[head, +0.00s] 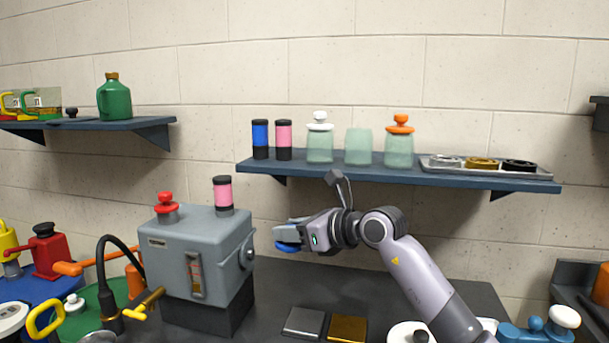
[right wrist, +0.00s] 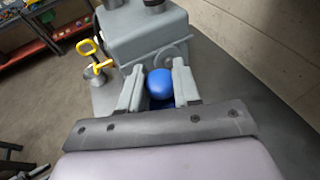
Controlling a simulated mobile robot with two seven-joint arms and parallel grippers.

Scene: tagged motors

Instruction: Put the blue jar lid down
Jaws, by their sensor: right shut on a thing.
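My right gripper (head: 282,236) is shut on the blue jar lid (head: 288,247) and holds it in the air above the dark table, just right of the grey machine. In the right wrist view the lid's round blue knob (right wrist: 160,84) shows between the two fingers of my right gripper (right wrist: 160,82). The lid's lower part is mostly hidden by the fingers. An open pale green jar (head: 358,147) stands on the wall shelf between a jar with a white lid (head: 320,138) and a jar with an orange lid (head: 399,141). My left gripper is not in view.
The grey machine (head: 190,258) carries a red knob (head: 166,205) and a pink canister (head: 223,194). The shelf (head: 380,174) also holds two canisters and a tray (head: 440,165) of rings. A grey plate (head: 303,322) and a gold plate (head: 347,328) lie on the table (head: 290,285).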

